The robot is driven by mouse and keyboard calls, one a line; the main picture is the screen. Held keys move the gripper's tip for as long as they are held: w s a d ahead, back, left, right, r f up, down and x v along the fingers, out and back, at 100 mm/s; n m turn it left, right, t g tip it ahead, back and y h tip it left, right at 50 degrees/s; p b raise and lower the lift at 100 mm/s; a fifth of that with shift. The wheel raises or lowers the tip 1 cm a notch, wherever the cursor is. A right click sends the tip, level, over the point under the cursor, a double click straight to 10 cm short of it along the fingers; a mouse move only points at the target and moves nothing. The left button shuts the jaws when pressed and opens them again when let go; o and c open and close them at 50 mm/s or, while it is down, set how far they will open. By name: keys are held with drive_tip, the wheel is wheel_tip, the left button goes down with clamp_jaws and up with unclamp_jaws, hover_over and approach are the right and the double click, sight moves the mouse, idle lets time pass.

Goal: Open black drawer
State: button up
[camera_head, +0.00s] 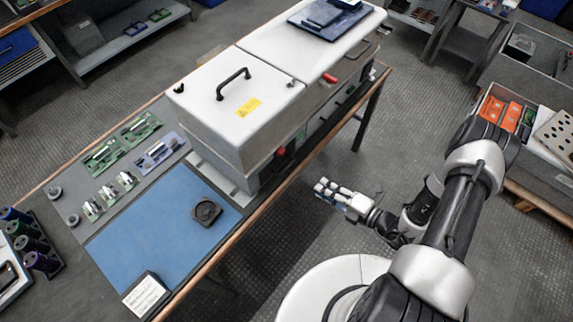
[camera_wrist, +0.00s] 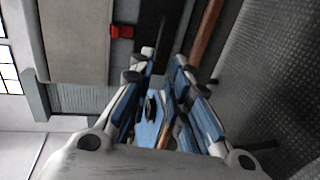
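My gripper (camera_head: 331,190) is beside the bench's right edge in the head view, over the floor, with its fingers toward the bench. In the wrist view my gripper (camera_wrist: 165,56) shows two fingers with a gap between their tips and nothing held. A dark strip (camera_head: 345,98) runs low along the right side of the white machine. A dark surface (camera_wrist: 160,22) lies beyond the fingertips in the wrist view. Either may belong to the black drawer, but I cannot make out its front or handle clearly. The fingertips appear apart from the bench.
The white machine (camera_head: 225,115) has a black lid handle and a red part (camera_head: 281,152), low on its side. A blue mat (camera_head: 160,225) carries a small black piece (camera_head: 206,211). The wooden bench edge (camera_head: 235,238) lies near my gripper. Floor is clear below it.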

sight(287, 167)
drive_tip(key=b+x, duration=0.2)
drive_tip(key=x, duration=1.4)
drive_tip(key=shift+a+b, duration=0.1)
drive_tip(key=shift+b, duration=0.25)
drive_tip(key=shift+c, duration=0.2)
clamp_jaws()
